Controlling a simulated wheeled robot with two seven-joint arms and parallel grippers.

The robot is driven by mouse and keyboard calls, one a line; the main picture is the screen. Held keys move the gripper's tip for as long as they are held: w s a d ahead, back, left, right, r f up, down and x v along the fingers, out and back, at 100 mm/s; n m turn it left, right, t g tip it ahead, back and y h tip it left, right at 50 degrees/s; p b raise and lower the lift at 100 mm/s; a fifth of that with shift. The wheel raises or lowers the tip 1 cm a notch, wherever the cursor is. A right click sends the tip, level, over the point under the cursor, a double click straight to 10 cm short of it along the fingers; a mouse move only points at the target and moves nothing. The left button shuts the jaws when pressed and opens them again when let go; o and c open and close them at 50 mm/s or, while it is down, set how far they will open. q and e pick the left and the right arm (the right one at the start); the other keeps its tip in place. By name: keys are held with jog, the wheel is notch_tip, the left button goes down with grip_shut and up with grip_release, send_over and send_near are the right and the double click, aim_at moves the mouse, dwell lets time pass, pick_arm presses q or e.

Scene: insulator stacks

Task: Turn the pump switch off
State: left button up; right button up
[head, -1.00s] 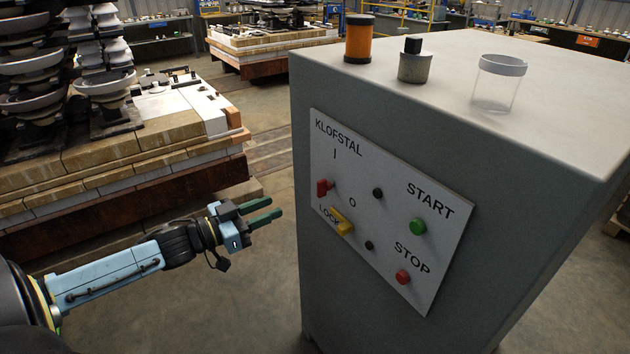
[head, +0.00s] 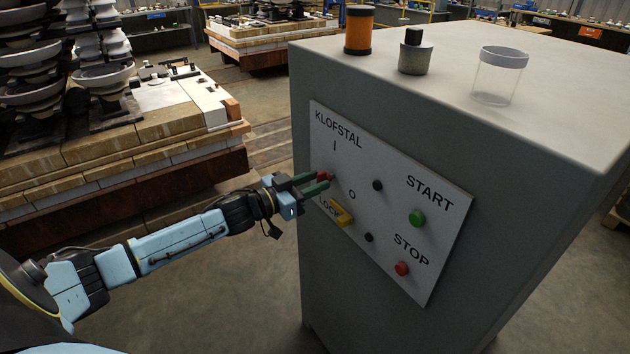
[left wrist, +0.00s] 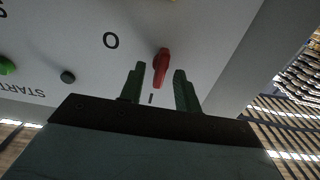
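The red switch (head: 323,175) is on the white KLOFSTAL panel (head: 400,215), at its upper left, by the marks I and O. My left gripper (head: 321,180) is open in front of the panel, with its green fingertips at the switch and partly covering it. In the left wrist view the red switch (left wrist: 161,66) shows between and just past the two fingertips (left wrist: 159,74), with a gap on each side. Whether a finger touches it, I cannot tell. The O mark lies to the left there. My right gripper is not in view.
A yellow lever (head: 340,213) by LOCK sits just below the left fingers. The green START button (head: 417,218) and red STOP button (head: 401,268) are further right. The grey cabinet (head: 540,130) carries several items on top. A brick-layered stack (head: 120,150) stands at left.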

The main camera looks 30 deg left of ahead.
pick_arm(q)
jog(key=shift+w+d, duration=0.15)
jog(key=shift+w, duration=0.15)
grip_shut()
